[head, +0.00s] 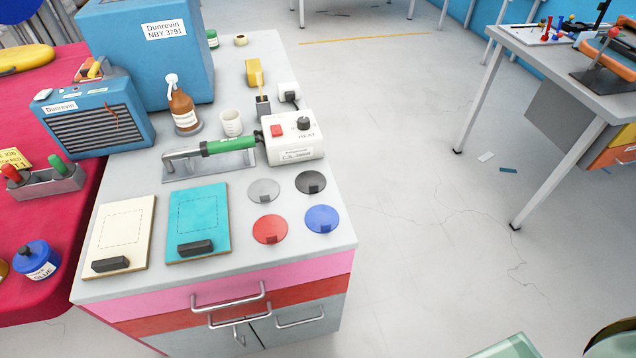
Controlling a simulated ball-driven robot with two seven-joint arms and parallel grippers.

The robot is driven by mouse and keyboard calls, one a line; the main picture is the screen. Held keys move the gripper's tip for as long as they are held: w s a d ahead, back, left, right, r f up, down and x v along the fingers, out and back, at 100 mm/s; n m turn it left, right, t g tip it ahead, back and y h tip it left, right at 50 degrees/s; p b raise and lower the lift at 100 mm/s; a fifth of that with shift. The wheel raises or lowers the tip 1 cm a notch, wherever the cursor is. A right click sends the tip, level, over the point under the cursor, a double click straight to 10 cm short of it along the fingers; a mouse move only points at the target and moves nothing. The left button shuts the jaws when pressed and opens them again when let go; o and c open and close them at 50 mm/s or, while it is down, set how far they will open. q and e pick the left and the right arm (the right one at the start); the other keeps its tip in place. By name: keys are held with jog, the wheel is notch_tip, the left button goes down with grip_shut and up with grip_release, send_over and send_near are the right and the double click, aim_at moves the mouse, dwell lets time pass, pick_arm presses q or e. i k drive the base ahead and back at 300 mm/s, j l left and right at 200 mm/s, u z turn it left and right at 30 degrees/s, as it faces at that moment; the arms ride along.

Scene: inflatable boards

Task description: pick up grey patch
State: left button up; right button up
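The grey patch (264,191) is a light grey disc with a small tab, lying flat on the grey worktop (300,253). A black patch (310,182) lies to its right, a red patch (270,229) in front of it and a blue patch (321,219) diagonally in front to the right. The patches lie apart from each other. Neither of my grippers shows in the head view.
Behind the patches are a heat tool with a green handle (227,146) and its white control box (293,138). To the left lie a teal board (198,212) and a cream board (122,225), each with a dark block. Open floor lies right of the worktop.

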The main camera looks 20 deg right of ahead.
aim_at(264, 191)
jog(key=z, duration=0.1)
jog(key=u, duration=1.8)
jog(key=z, duration=1.8)
jog(key=j+z, duration=0.25)
jog(key=z, duration=0.15)
jog(key=j+z, duration=0.35)
jog(key=k+j+z, duration=0.15)
jog(key=z, duration=0.25)
